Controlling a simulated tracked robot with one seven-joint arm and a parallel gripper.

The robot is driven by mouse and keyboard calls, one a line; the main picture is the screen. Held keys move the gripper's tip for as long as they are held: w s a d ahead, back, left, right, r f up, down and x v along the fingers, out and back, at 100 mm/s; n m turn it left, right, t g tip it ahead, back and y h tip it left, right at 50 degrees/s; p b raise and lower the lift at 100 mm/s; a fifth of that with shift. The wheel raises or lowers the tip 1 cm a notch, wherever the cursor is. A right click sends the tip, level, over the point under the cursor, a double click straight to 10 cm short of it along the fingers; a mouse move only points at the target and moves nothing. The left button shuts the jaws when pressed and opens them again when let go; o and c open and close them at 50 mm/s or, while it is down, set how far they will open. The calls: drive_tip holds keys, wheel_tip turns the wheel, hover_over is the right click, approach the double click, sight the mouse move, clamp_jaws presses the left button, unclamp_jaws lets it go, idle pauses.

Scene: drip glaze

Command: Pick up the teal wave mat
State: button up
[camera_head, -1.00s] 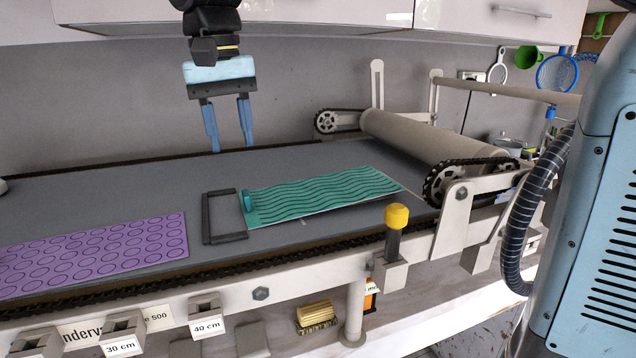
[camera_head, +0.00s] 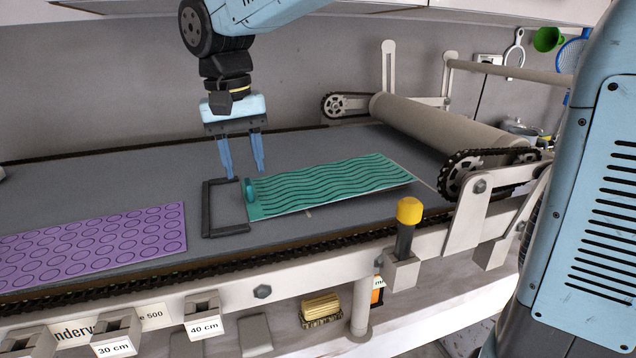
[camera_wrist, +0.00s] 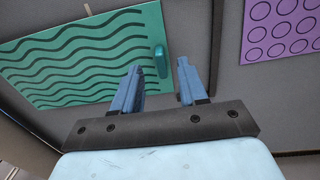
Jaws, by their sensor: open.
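The teal wave mat (camera_head: 330,186) lies on the grey belt, with dark wavy lines across it and a small raised teal tab (camera_head: 250,190) at its left end. My gripper (camera_head: 242,174) is open and empty, pointing down above the belt just behind the mat's left end. In the wrist view the mat (camera_wrist: 75,60) fills the upper left, and its tab (camera_wrist: 161,60) shows just beyond my open fingers (camera_wrist: 158,72). My fingertips appear apart from the tab.
A dark rectangular frame (camera_head: 207,208) lies left of the mat. A purple mat with ovals (camera_head: 95,243) lies further left. A roller (camera_head: 450,125) with chains stands at the right, and a yellow-topped post (camera_head: 409,211) at the front edge.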

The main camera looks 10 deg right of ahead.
sight(248, 183)
drive_tip(key=shift+w+d+f, duration=0.1)
drive_tip(key=shift+w+f, duration=0.05)
drive_tip(key=shift+f, duration=1.2)
drive_tip(key=shift+w+d+f, duration=0.1)
drive_tip(key=shift+f, duration=1.2)
clamp_jaws()
